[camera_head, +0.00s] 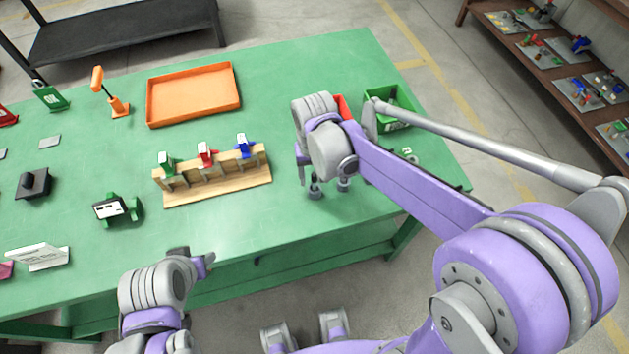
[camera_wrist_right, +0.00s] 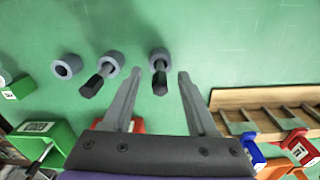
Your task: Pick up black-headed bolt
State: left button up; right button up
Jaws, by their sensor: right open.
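One bolt (camera_wrist_right: 160,77) shows between the fingertips of my right gripper (camera_wrist_right: 159,74), with a gap on both sides. The other bolt (camera_wrist_right: 98,78) is left of the fingers in the wrist view. In the head view the bolts (camera_head: 315,189) (camera_head: 343,183) stand just below my right gripper (camera_head: 303,179), which is open and empty. My left gripper (camera_head: 195,258) is near the table's front edge; its finger opening is unclear.
A grey ring (camera_wrist_right: 66,67) lies beside the bolts. A wooden rack (camera_head: 220,190) with green, red and blue clamps stands to the left. A green bin (camera_head: 395,100) and red bin (camera_head: 343,107) are behind my right arm. An orange tray (camera_head: 193,119) lies farther back.

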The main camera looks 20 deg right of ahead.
grip_shut()
dwell(0.5)
